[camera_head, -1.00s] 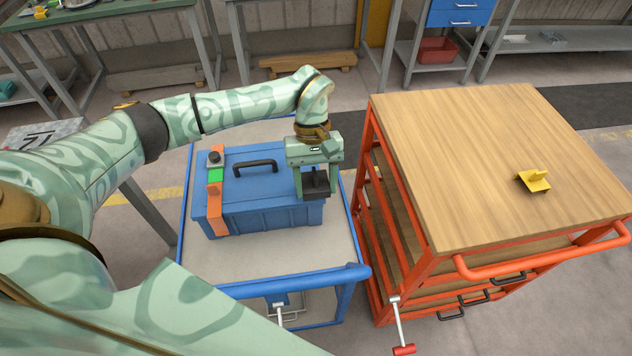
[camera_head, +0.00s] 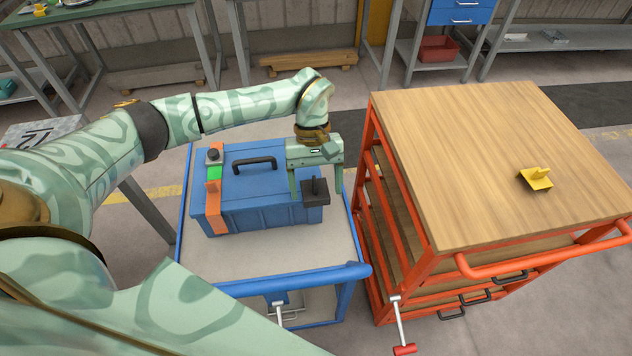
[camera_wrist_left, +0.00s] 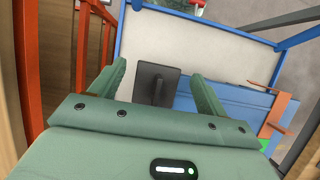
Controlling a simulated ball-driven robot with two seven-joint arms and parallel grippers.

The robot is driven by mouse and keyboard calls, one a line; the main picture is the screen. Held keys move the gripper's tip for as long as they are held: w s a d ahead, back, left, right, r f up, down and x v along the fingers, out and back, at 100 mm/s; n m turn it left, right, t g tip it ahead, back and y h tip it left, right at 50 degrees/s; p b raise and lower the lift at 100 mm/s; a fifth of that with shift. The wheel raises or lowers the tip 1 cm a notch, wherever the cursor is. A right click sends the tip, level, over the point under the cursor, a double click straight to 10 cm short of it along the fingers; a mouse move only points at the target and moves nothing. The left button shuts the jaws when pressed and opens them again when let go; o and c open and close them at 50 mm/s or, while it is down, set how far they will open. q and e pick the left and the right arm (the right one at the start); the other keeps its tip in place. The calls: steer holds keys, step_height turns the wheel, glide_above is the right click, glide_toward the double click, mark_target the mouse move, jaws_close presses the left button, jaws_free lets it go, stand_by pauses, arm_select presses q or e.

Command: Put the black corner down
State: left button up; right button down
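The black corner (camera_head: 317,198), a flat plate with an upright tab, is at the right end of the blue toolbox (camera_head: 270,216). It appears to rest on the lid there; I cannot see its underside. My left gripper (camera_head: 316,193) is above and around it, with the fingers spread to either side. In the left wrist view the corner (camera_wrist_left: 152,84) sits between the two open fingers (camera_wrist_left: 158,70), with gaps on both sides. My right gripper is not in view.
The toolbox stands on a blue-framed cart (camera_head: 345,272). An orange strip with a green block (camera_head: 214,174) crosses its lid, near a black handle (camera_head: 255,165). A red trolley with a wooden top (camera_head: 450,150) stands at the right, carrying a yellow corner (camera_head: 537,181).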

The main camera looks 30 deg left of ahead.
arm_select(q)
steer(key=shift+r, duration=0.15)
steer(key=p+v, duration=0.1)
steer(key=v, duration=1.2)
steer(key=shift+s+d, duration=0.1)
steer(key=shift+s, duration=0.05)
